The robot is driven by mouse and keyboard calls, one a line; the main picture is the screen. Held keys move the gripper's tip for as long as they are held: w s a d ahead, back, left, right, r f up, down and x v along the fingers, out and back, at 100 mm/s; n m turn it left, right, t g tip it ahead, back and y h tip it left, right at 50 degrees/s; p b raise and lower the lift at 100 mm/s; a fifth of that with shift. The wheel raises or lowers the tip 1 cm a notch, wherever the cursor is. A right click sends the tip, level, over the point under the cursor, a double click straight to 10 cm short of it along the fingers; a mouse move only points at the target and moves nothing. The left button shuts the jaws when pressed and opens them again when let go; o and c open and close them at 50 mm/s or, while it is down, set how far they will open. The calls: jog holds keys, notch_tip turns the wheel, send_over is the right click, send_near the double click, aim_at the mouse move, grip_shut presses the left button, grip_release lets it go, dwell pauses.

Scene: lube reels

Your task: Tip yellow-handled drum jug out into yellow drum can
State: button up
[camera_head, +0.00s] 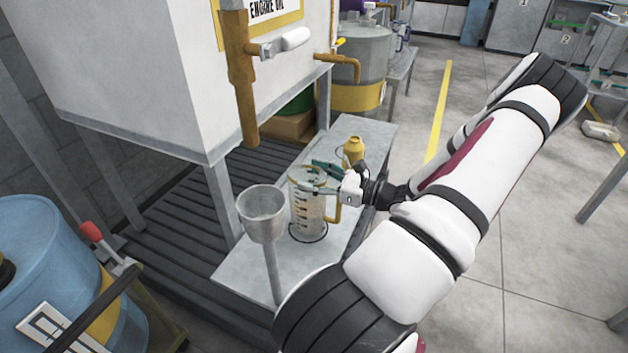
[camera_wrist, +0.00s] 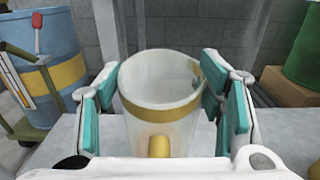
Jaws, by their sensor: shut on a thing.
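A clear jug with dark level marks and a yellow handle (camera_head: 305,212) stands upright on the grey bench, its base at a dark ring. In the wrist view the jug (camera_wrist: 160,90) has a yellow band and its yellow handle points towards me. My gripper (camera_head: 322,178) is shut around the jug's upper part, with teal finger pads on both sides of it. What the jug holds cannot be told clearly. A small yellow can (camera_head: 353,152) with a narrow top stands on the bench behind the jug, partly hidden by my gripper; it is not seen in the wrist view.
A grey funnel (camera_head: 262,212) on a post stands just left of the jug. A white tank with a brown pipe (camera_head: 241,90) overhangs the bench's left side. A yellow-banded grey drum (camera_head: 358,65) stands behind. A blue drum (camera_head: 40,260) is at lower left. The bench's near end (camera_head: 245,272) is clear.

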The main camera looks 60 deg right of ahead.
jog(key=shift+r+p, duration=0.55)
jog(key=shift+r, duration=0.75)
jog(key=s+a+p, duration=0.2)
jog(key=s+a, duration=0.1)
jog(key=s, duration=0.4)
jog(key=s+a+r+p, duration=0.1)
jog(key=s+a+p, duration=0.1)
jog(key=s+a, duration=0.2)
jog(key=s, duration=0.3)
jog(key=shift+a, duration=0.25)
jog(key=shift+r, duration=0.1)
